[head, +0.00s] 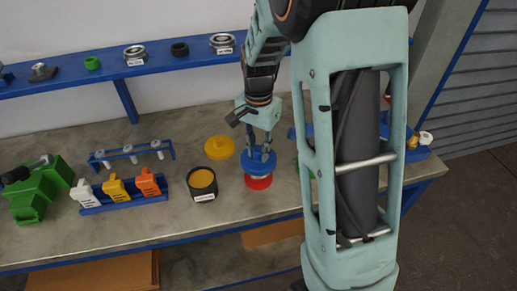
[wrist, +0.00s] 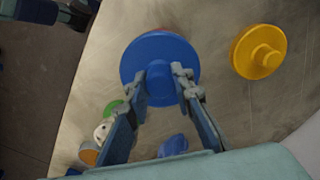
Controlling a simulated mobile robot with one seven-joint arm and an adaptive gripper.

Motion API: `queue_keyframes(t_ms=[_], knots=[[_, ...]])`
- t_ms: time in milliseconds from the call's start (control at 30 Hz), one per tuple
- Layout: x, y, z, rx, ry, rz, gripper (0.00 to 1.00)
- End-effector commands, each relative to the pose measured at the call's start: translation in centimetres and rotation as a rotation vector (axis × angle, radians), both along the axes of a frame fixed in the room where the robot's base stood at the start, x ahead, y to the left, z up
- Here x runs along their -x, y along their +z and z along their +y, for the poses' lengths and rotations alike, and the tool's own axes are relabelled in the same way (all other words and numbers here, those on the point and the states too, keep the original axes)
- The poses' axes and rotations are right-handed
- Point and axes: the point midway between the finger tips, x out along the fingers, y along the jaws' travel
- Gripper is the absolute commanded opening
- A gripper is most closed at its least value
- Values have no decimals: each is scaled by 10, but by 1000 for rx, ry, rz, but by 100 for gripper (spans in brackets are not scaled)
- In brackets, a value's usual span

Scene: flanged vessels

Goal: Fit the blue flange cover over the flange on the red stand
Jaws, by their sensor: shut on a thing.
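The blue flange cover (head: 259,163) is a round disc with a knob on top. My gripper (head: 262,150) points down and is shut on that knob. In the wrist view, the fingertips of my gripper (wrist: 172,78) close on the middle of the blue flange cover (wrist: 148,52). The red stand (head: 258,183) shows directly below the cover in the head view, with a pale strip between them. The cover hides the flange, so I cannot tell whether the cover is seated on it or just above it.
A yellow cover (head: 219,147) lies to the left, also in the wrist view (wrist: 260,52). A black cup with yellow contents (head: 202,183) stands front left. A blue rack (head: 122,196) holds white, yellow and orange items. A green machine (head: 38,190) stands far left. A blue shelf (head: 70,75) runs behind.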

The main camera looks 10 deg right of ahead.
Motion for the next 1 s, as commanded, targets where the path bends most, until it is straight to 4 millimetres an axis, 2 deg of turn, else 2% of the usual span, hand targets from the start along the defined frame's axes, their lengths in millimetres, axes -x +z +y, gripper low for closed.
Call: queue_keyframes(t_ms=[767,800,933,1000], knots=[[0,-25,0,0,0,0,0],[0,-23,0,0,0,0,25],[0,-23,0,0,0,0,39],[0,-23,0,0,0,0,42]])
